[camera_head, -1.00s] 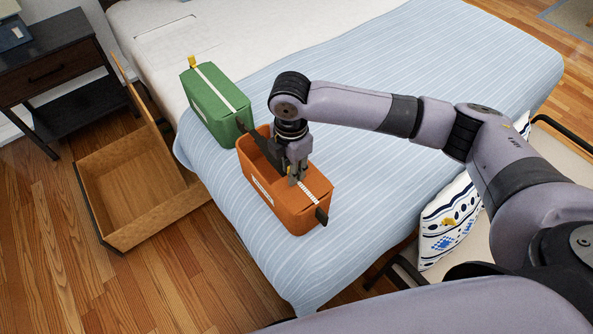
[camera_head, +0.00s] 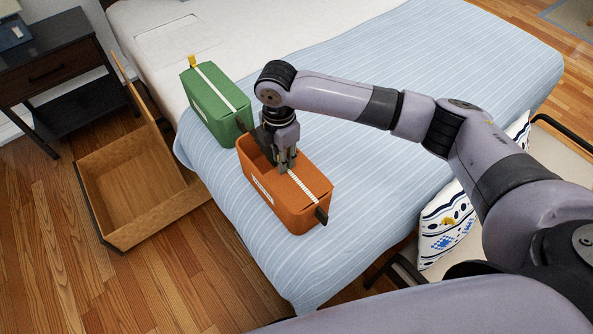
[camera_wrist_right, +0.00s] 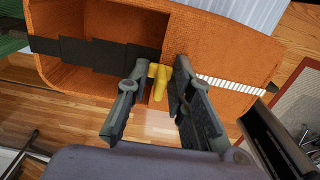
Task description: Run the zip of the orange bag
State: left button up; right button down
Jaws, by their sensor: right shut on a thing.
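The orange bag (camera_head: 290,203) sits upright on the bed, its top partly open at the far left end. Its zip shows as a closed white row of teeth (camera_head: 308,183) from the near right end up to my right gripper (camera_head: 285,166). That gripper points down at the bag's top. In the right wrist view its fingers (camera_wrist_right: 156,88) are on either side of the yellow zip pull (camera_wrist_right: 158,80), shut on it. There, white teeth (camera_wrist_right: 232,86) run right of the pull, and the opening with dark zip edges (camera_wrist_right: 90,52) lies to the left. My left gripper is out of view.
A green bag (camera_head: 209,112) with a yellow pull (camera_head: 192,62) stands just beyond the orange one. The bed (camera_head: 380,180) is clear to the right. An open wooden box (camera_head: 100,160) stands on the floor at left, near a dark nightstand (camera_head: 50,65).

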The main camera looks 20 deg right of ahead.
aim_at(268, 150)
jog(key=shift+f, duration=0.3)
jog(key=shift+w+a+b, duration=0.35)
jog(key=shift+w, duration=0.55)
jog(key=shift+w+a+b, duration=0.3)
jog(key=shift+w, duration=0.6)
jog(key=shift+w+a+b, duration=0.35)
jog(key=shift+w, duration=0.65)
jog(key=shift+w+a+b, duration=0.35)
jog(key=shift+w, duration=0.5)
jog(key=shift+w+a+b, duration=0.25)
jog(key=shift+w+b, duration=0.15)
jog(key=shift+w, duration=0.25)
jog(key=shift+w+a+b, duration=0.2)
jog(key=shift+w+b, duration=0.15)
jog(key=shift+w, duration=0.25)
jog(key=shift+w+a+b, duration=0.25)
jog(key=shift+w+b, duration=0.15)
jog(key=shift+w, duration=0.25)
jog(key=shift+r, duration=0.1)
jog(key=shift+w, duration=0.1)
